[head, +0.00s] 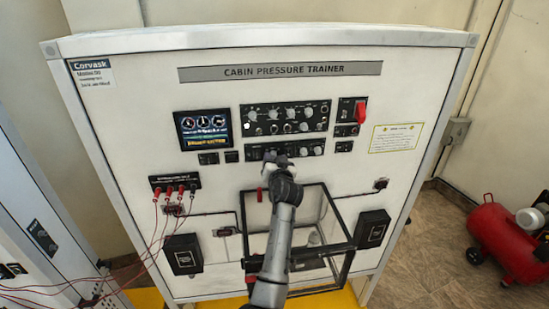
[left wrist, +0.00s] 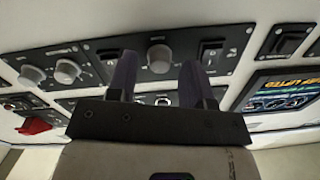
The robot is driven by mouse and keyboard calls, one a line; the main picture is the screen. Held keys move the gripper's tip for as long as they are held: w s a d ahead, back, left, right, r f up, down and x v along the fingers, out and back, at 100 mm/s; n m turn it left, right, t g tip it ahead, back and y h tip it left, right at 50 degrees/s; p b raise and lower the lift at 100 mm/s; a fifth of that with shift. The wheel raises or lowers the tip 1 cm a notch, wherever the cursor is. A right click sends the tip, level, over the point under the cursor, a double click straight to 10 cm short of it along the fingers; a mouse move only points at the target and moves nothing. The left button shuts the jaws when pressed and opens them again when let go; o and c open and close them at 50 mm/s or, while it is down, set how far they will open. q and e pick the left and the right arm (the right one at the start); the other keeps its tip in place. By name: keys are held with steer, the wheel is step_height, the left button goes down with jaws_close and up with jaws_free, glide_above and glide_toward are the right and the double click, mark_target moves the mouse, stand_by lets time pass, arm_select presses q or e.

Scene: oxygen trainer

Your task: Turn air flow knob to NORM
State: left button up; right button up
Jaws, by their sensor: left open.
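The trainer's lower control strip (head: 311,146) carries round grey knobs and switches. Its labels are too small to read, so I cannot tell which knob is the air flow knob or where it points. My left gripper (head: 281,162) is in front of this strip and hides part of it. In the left wrist view, which shows the panel upside down, my left gripper (left wrist: 157,75) is open. One grey knob (left wrist: 159,57) shows between its two dark fingers. I cannot tell if the fingers touch it. Two more knobs (left wrist: 67,71) are to the left. My right gripper is not in view.
Above the strip is a larger panel (head: 286,117) of knobs and switches, with a screen (head: 204,130) to its left and a red guard (head: 360,111) to its right. A clear framed box (head: 340,246) juts out below. Red cables (head: 158,225) hang at left.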

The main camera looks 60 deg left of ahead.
arm_select(q)
steer(key=shift+a, duration=0.15)
steer(key=shift+c, duration=0.5)
jaws_close()
steer(key=shift+f+b, duration=0.1)
steer(key=shift+b, duration=0.2)
steer(key=shift+n+b, duration=4.8)
steer(key=shift+b, duration=2.2)
